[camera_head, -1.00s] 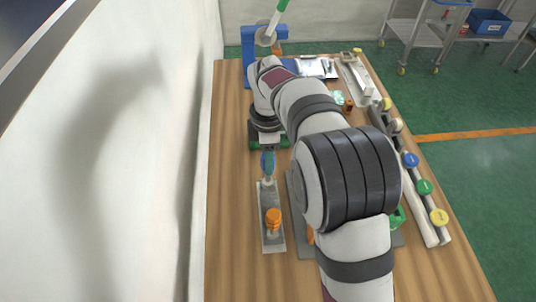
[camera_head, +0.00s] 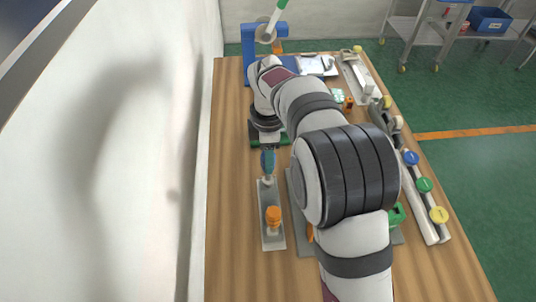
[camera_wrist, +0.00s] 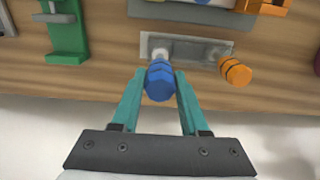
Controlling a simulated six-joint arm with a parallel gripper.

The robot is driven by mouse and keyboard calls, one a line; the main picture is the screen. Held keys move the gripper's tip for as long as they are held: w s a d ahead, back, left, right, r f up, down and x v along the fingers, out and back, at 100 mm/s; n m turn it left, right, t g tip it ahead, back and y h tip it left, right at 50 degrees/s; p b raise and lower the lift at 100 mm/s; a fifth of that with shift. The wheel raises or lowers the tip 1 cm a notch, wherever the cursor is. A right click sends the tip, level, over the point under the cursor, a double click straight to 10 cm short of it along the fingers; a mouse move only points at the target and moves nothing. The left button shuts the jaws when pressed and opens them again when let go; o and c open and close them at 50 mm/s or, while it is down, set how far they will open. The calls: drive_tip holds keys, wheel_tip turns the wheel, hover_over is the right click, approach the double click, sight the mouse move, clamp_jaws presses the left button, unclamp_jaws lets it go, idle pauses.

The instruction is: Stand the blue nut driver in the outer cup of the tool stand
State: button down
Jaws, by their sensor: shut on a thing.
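The blue nut driver (camera_wrist: 160,80) is between the teal fingers of my gripper (camera_wrist: 160,74), which is shut on its handle. It also shows below the wrist in the head view (camera_head: 267,163), looking about upright. The tool stand (camera_head: 271,239) is a long grey plate; it also shows in the wrist view (camera_wrist: 190,49). The nut driver is over the stand's far end in the head view, at a pale cup (camera_head: 267,181). I cannot tell whether its tip is inside or only above the cup. An orange-handled tool (camera_head: 273,216) stands at the near end.
A white wall runs close along the left of the wooden table (camera_head: 232,220). A green block (camera_wrist: 65,32) and an orange part (camera_wrist: 262,6) lie nearby in the wrist view. A rail with coloured caps (camera_head: 425,186) lines the right edge. Bare wood lies left of the stand.

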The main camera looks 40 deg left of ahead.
drive_tip(key=shift+f, duration=2.25)
drive_tip(key=shift+f, duration=0.15)
drive_tip(key=shift+c, duration=1.7)
unclamp_jaws()
drive_tip(key=shift+o, duration=0.3)
drive_tip(key=shift+o, duration=0.9)
